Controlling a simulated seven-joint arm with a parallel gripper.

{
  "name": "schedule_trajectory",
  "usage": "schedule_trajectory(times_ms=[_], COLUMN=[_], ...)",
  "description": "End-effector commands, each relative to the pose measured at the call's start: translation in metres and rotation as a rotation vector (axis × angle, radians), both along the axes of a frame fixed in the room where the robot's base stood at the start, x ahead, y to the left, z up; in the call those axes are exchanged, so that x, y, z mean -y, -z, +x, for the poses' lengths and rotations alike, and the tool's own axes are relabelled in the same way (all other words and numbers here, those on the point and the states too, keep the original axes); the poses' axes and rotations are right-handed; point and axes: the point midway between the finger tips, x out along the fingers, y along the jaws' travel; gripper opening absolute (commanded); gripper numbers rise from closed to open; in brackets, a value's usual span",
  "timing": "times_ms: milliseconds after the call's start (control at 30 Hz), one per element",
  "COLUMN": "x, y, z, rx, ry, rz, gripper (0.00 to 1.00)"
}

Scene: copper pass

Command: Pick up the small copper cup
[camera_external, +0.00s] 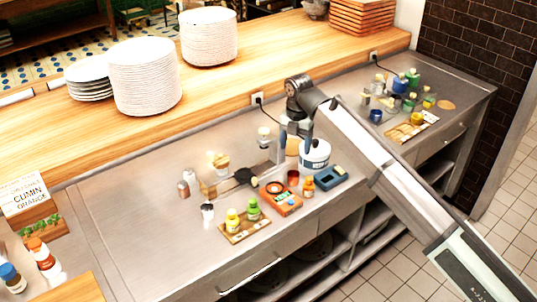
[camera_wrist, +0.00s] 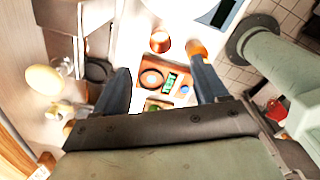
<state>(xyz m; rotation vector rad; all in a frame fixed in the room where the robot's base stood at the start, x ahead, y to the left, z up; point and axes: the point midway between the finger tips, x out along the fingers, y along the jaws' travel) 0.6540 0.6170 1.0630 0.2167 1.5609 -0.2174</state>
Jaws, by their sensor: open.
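The small copper cup (camera_external: 293,177) stands upright on the steel counter, between an orange tray-like box and a white tub. In the wrist view the copper cup (camera_wrist: 160,41) is seen from above, just beyond the space between the fingers. My gripper (camera_external: 295,138) is above the counter, behind the cup and higher than it, with its fingers pointing down. In the wrist view my gripper (camera_wrist: 161,62) is open and nothing is between its fingers.
The orange box (camera_external: 281,200), an orange-capped bottle (camera_external: 308,188), a blue device (camera_external: 329,178) and the labelled white tub (camera_external: 315,156) crowd the cup. A dark round pan (camera_external: 246,176) lies left. Plate stacks (camera_external: 146,80) stand on the wooden ledge.

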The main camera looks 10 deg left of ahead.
Motion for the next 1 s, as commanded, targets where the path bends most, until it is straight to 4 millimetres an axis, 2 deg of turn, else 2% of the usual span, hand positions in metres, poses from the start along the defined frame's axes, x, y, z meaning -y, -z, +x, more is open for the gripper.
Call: schedule_trajectory(times_ms=[400, 667, 1000], x=[0.001, 0.000, -0.001], y=[0.066, 0.079, 0.120], z=[-0.001, -0.001, -0.005], rx=[0.000, 0.001, 0.000], ry=[0.002, 0.002, 0.002], rz=[-0.001, 0.000, -0.001], gripper=[0.73, 0.73, 0.73])
